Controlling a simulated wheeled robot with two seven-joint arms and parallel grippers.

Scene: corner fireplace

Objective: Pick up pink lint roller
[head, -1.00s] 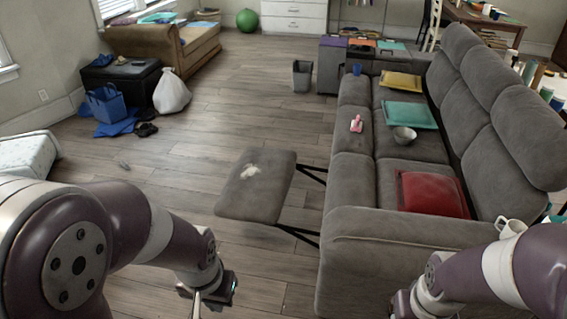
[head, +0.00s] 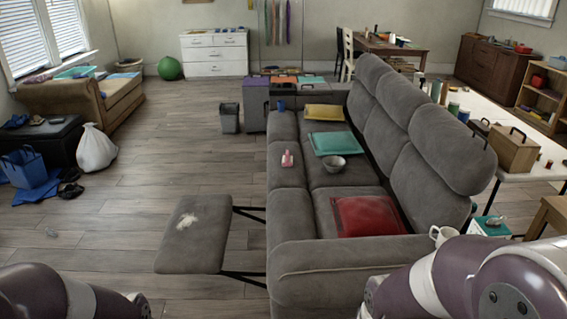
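The pink lint roller (head: 287,159) stands out on the grey sofa (head: 290,255), on the left side of its seat, beyond the raised footrest. It is small and pink with a paler part. Both my arms show at the bottom of the head view, left arm at the lower left and right arm at the lower right. Both grippers are out of the frame. The lint roller is well ahead of both arms, and nothing touches it.
The footrest (head: 195,238) juts left from the sofa. A red cushion (head: 366,216), grey bowl (head: 333,163), teal cushion (head: 333,143) and blue cup (head: 281,105) are on the sofa. A white mug (head: 442,235) is at the near armrest.

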